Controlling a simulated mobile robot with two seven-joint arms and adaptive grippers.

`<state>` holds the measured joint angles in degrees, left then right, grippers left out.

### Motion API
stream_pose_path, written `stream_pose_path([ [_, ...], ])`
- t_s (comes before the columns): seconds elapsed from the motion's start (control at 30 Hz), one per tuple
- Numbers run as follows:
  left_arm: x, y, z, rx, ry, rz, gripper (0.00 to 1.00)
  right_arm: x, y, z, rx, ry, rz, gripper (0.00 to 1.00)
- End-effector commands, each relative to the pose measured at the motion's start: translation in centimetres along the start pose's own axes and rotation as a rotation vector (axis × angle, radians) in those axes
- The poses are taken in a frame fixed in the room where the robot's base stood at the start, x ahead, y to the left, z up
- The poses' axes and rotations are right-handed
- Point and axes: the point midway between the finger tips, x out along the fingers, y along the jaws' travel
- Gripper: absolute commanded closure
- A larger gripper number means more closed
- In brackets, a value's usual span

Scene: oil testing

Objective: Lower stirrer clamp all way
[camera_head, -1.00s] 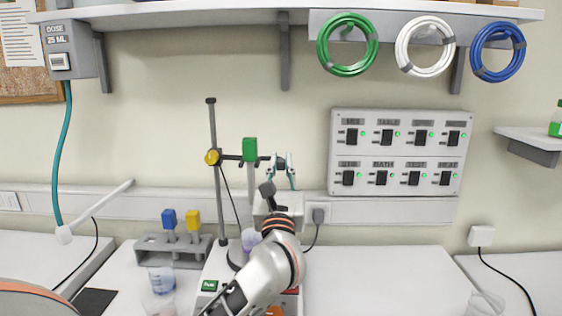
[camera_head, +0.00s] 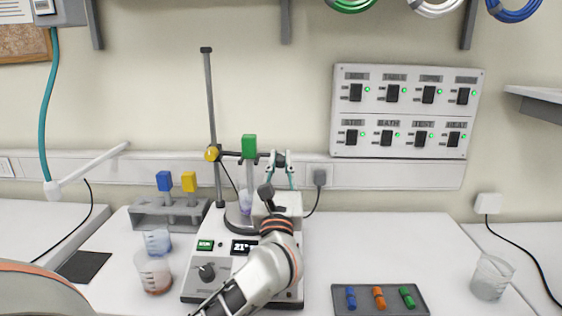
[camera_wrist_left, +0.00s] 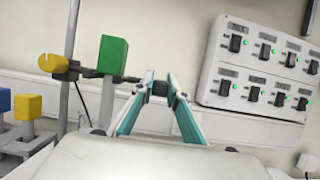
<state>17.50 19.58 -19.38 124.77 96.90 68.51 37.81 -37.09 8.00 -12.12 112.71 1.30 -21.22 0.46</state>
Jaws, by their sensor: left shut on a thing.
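The stirrer clamp has a yellow knob (camera_head: 211,153) on an upright metal rod (camera_head: 208,95) and a dark arm reaching right. It carries a green stirrer block (camera_head: 249,147) with a pale shaft. The shaft's lower end reaches a beaker with purple liquid (camera_head: 246,203) on the hotplate (camera_head: 204,272). The clamp sits at about mid-height on the rod. My left gripper (camera_head: 281,157) is shut on the dark end of the clamp arm, right of the green block; the grip also shows in the left wrist view (camera_wrist_left: 158,88). My right gripper is not in view.
A rack (camera_head: 166,216) with blue and yellow-topped pieces and two beakers (camera_head: 154,272) stand left of the hotplate. A dark tray (camera_head: 342,307) with coloured pieces lies front right. An empty beaker (camera_head: 490,278) stands at far right.

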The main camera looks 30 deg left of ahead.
Motion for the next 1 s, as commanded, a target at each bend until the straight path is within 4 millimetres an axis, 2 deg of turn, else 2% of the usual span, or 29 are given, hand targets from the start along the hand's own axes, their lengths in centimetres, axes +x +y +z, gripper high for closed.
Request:
stream_pose_path([
  [0.03,-0.3,-0.2,-0.9,0.000,0.018,-0.003,0.80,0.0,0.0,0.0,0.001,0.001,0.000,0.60],
  [0.1,-0.3,-0.1,-0.8,0.000,0.018,-0.003,0.68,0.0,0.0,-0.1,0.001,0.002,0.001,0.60],
  [0.4,-0.2,-0.1,-0.5,0.000,0.011,-0.002,0.68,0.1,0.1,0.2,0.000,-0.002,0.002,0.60],
  [0.53,-0.8,-0.1,-0.5,-0.001,0.012,-0.003,0.68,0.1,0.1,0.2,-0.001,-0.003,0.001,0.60],
  [0.67,-2.8,-0.1,-0.6,-0.002,0.014,-0.003,0.68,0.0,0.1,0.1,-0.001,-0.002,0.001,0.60],
  [1.0,-9.5,-0.1,-0.6,-0.001,0.016,-0.003,0.68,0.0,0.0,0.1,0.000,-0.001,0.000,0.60],
])
